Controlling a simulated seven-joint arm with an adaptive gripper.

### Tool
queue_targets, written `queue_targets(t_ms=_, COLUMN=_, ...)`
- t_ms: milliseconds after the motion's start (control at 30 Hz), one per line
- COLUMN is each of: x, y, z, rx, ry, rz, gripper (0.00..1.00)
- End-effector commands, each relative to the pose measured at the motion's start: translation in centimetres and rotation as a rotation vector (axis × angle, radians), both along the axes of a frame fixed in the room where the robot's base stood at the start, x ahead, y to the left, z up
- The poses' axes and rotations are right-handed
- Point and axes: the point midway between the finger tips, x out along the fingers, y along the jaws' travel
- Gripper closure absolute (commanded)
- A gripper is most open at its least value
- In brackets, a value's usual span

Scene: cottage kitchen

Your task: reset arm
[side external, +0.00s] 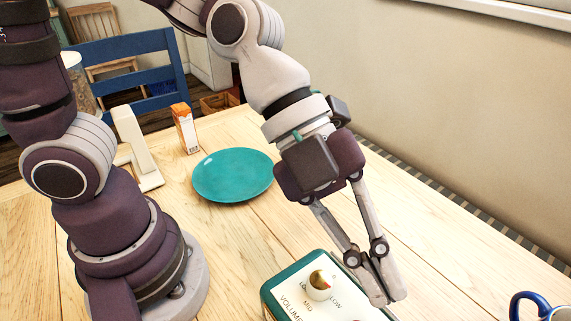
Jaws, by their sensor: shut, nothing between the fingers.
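My gripper (388,302) is shut and empty. Its fingertips point down over the right part of a white panel with a teal rim (273,286) at the front of the table. A round knob (320,284) stands on the panel, just left of the fingers, with the words LOW, MID and VOLUME printed near it. I cannot tell whether the fingertips touch the panel. The panel's lower part is cut off by the picture's edge.
A teal plate (232,174) lies on the wooden table (225,235). Behind it stand an orange and white carton (185,128) and a white stand (134,145). A blue-handled mug (530,304) is at the lower right. A blue chair (125,48) is at the far edge.

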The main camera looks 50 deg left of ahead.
Motion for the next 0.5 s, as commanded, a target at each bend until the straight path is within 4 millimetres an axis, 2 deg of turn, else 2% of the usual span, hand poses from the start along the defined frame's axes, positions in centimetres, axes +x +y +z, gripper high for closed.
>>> queue_targets(t_ms=167, x=0.0, y=0.0, z=0.0, rx=0.0, ry=0.001, rz=0.001, gripper=1.0)
queue_targets(t_ms=267, x=1.0, y=1.6, z=0.0, rx=0.036, ry=0.038, rz=0.132, gripper=1.0)
queue_targets(t_ms=367, x=3.3, y=7.5, z=0.2, rx=0.106, ry=0.176, rz=0.602, gripper=1.0)
queue_targets(t_ms=400, x=3.9, y=10.5, z=0.3, rx=0.11, ry=0.249, rz=0.847, gripper=1.0)
queue_targets(t_ms=500, x=3.5, y=17.1, z=0.5, rx=0.036, ry=0.423, rz=1.42, gripper=1.0)
